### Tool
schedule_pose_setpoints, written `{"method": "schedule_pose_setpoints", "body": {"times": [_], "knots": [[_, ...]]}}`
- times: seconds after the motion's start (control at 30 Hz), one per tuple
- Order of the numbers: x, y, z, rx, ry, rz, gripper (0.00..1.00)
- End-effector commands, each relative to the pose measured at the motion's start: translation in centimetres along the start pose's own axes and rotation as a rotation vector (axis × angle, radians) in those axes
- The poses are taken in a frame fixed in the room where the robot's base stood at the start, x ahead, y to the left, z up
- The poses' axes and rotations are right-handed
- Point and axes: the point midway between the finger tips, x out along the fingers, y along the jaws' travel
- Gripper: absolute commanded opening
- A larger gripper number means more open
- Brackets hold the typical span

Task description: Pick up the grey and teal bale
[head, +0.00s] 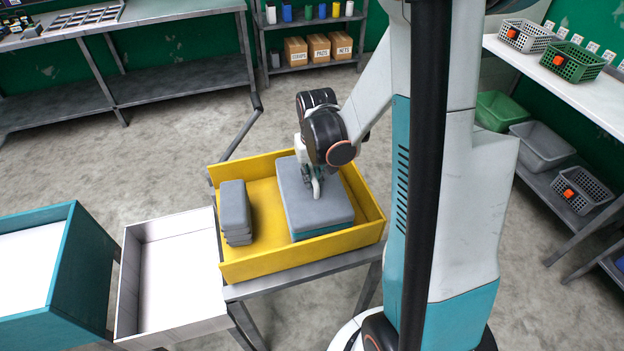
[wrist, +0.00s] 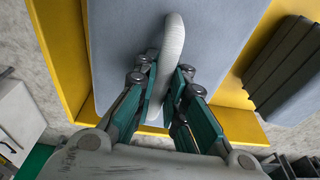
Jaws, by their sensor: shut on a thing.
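The grey and teal bale (head: 322,208) is a large block with a grey top and a teal lower side. It sits in the right part of a yellow tray (head: 300,262); I cannot tell whether it is lifted at all. My gripper (head: 314,180) is over the middle of its top. In the wrist view my gripper (wrist: 166,90) is shut on the pale curved handle (wrist: 174,45) of the bale (wrist: 228,30). Part of the bale's top is hidden by my arm and gripper.
A stack of grey slabs (head: 235,208) stands in the tray's left part, a gap away from the bale. A white open box (head: 170,325) and a teal box (head: 78,265) are to the left. Shelves (head: 545,150) stand on the right.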

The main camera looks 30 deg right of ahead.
Motion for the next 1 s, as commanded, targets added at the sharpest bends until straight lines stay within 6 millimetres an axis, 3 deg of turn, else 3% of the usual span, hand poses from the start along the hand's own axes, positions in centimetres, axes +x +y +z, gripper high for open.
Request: {"method": "schedule_pose_setpoints", "body": {"times": [0.17, 0.7, 1.0], "knots": [[-2.2, 0.0, -0.3, 0.0, 0.001, 0.0, 0.0], [-14.6, 0.0, -2.2, 0.0, 0.0, 0.0, 0.0], [-18.9, 0.0, -2.9, 0.0, 0.0, 0.0, 0.0]]}}
